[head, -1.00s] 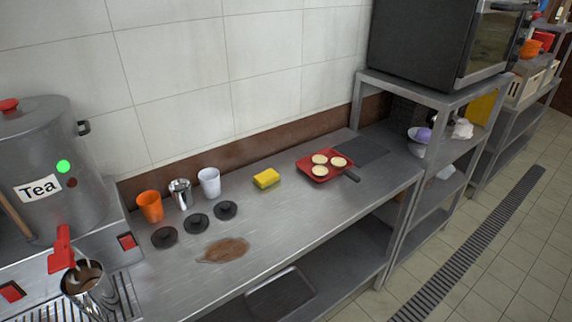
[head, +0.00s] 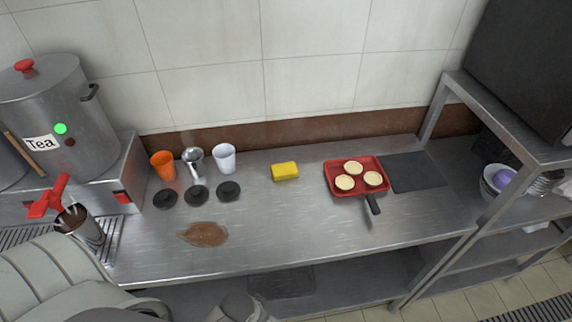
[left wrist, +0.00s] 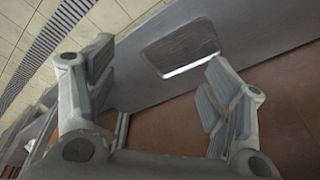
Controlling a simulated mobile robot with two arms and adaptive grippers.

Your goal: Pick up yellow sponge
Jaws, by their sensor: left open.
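A yellow sponge (head: 285,171) lies flat on the steel counter (head: 290,225), near its back edge, in the head view. The cups stand to its left and the red tray to its right. My left gripper shows in the left wrist view (left wrist: 160,95) with its two fingers spread wide and nothing between them. Beyond it are the floor, a brown surface and a grey shelf with a dark tray; the sponge is not in that view. In the head view my left arm comes in at the bottom left, below the counter's front edge. My right gripper is in neither view.
A brown spill (head: 203,233) and several black lids (head: 196,195) lie left of the sponge. Behind them stand an orange cup (head: 162,166), a metal cup (head: 193,162) and a white cup (head: 225,158). A red tray (head: 338,164) holds pale round pieces. Counter in front of the sponge is clear.

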